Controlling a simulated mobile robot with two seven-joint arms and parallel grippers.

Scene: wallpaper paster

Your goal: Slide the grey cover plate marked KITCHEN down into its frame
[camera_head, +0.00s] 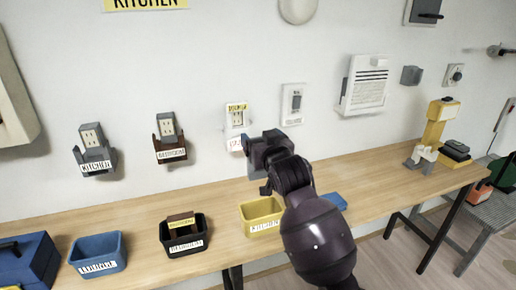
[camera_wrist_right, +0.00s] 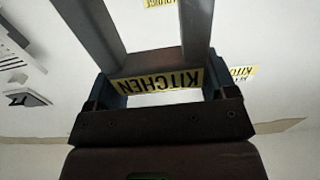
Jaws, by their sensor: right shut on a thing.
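My right gripper (camera_head: 262,165) is in front of the wall, above the yellow bin. The plate cannot be made out clearly in the head view. The KITCHEN frame (camera_head: 94,157), a grey wall holder with a white KITCHEN label and an outlet behind it, is at the left in the head view. My right gripper is well to the right of this frame. My left gripper is not in view.
The BEDROOM frame (camera_head: 169,145) and a third outlet (camera_head: 237,115) are on the wall between. Below, a blue bin (camera_head: 97,262), a black bin (camera_head: 185,246) and a yellow bin (camera_head: 260,219) stand on the wooden bench (camera_head: 380,195). A yellow KITCHEN sign (camera_head: 146,4) hangs above.

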